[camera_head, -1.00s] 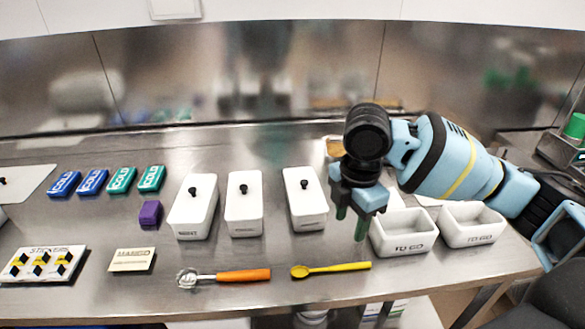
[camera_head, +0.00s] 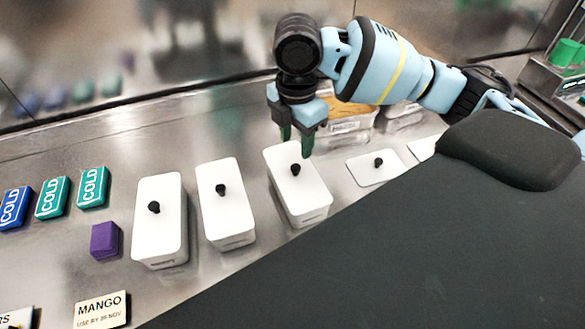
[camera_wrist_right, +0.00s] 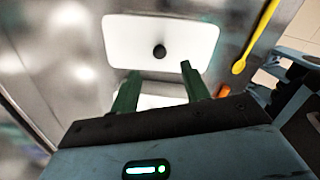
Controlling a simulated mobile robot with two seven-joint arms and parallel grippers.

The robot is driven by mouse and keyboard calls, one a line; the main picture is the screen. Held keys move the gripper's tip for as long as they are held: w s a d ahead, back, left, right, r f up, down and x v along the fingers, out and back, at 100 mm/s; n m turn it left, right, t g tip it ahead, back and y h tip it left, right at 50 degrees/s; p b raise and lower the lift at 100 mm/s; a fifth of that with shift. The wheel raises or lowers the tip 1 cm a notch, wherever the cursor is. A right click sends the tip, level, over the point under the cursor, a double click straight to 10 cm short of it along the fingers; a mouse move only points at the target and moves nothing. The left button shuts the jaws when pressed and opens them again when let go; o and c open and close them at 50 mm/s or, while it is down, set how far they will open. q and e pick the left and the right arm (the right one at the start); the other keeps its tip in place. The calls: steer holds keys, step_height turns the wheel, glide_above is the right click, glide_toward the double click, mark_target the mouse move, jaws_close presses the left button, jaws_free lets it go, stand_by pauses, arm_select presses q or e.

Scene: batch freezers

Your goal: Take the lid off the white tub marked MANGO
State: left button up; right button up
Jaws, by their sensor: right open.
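Three white tubs stand in a row: a left tub (camera_head: 160,232), a middle tub (camera_head: 226,215) and a right tub (camera_head: 300,200). Each has a white lid with a black knob. Their front labels are too small to read, so I cannot tell which is marked MANGO. My right gripper (camera_head: 296,145) is open and empty, its green fingers pointing down near the right tub's knob (camera_head: 295,169). In the right wrist view, a white lid (camera_wrist_right: 125,40) and its knob lie just beyond the open fingertips (camera_wrist_right: 160,68). My left gripper is out of view.
A card reading MANGO (camera_head: 100,309) stands at front left. A purple block (camera_head: 104,240) sits beside the left tub, near teal COLD packs (camera_head: 93,187). A loose white lid (camera_head: 367,169) lies right of the tubs. The counter's front right is hidden.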

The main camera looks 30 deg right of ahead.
mark_target(296, 166)
steer(key=shift+d+f, duration=0.15)
steer(key=shift+f, duration=3.65)
jaws_close()
